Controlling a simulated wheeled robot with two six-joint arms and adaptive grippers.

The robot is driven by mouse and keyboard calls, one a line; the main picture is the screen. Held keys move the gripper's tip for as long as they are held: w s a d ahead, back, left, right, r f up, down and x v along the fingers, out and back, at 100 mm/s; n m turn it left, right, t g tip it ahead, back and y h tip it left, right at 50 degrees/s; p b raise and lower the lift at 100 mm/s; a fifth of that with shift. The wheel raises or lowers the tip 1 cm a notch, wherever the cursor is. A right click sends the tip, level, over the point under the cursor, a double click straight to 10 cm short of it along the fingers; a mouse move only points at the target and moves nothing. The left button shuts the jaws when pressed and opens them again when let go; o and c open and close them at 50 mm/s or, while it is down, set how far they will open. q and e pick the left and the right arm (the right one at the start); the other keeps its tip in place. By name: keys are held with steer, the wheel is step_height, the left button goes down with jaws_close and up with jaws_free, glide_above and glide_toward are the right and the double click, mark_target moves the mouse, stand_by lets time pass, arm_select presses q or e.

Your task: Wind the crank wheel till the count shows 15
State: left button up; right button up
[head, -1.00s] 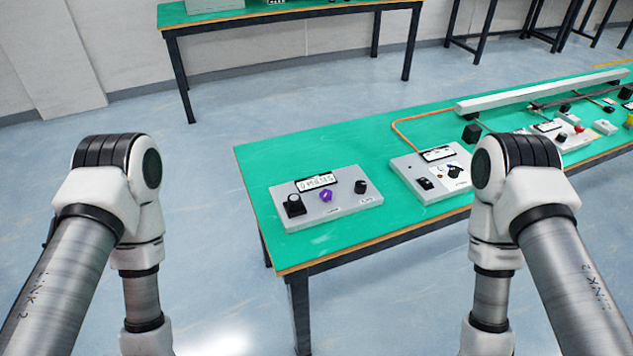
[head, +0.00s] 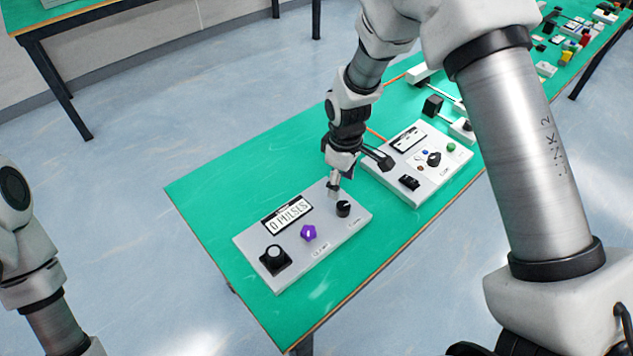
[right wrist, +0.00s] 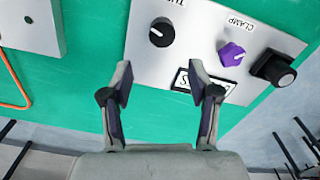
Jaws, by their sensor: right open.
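A grey control box (head: 345,236) on the green table has a display (head: 287,214) reading "0 PULSES". A black round knob on a square base (head: 275,257) is at its left end, a purple lobed knob (head: 308,233) in the middle and a black dial (head: 343,209) at the right. Which one is the crank wheel I cannot tell for sure. My right gripper (head: 358,176) is open and empty, above the box's far right side near the black dial. In the right wrist view its fingers (right wrist: 166,84) are apart, with the purple knob (right wrist: 231,53) labelled "CLAMP" beyond them. My left gripper is out of view.
A second grey box (head: 440,185) with knobs and a display stands just right of the first. Further right the table holds a black block (head: 432,105) and several small devices. The table's left end (head: 215,190) is clear.

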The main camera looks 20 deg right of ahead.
mark_target(343, 206)
steer(key=shift+s+d+f, duration=0.1)
steer(key=shift+s+f, duration=0.1)
steer(key=shift+f, duration=0.15)
steer(key=f, duration=0.1)
steer(key=s, duration=0.1)
steer(key=f, duration=0.1)
steer(key=shift+s+d+f, duration=0.2)
steer(key=shift+d+f, duration=0.1)
steer(key=f, duration=0.2)
steer(key=w+f, duration=0.1)
steer(key=f, duration=0.1)
steer(key=shift+a+f+p, duration=0.1)
steer(key=shift+a+p, duration=0.1)
steer(key=shift+p, duration=0.2)
steer(key=shift+s+d, duration=0.1)
steer(key=shift+s, duration=0.2)
steer(key=shift+c, duration=0.4)
steer(key=c, duration=1.1)
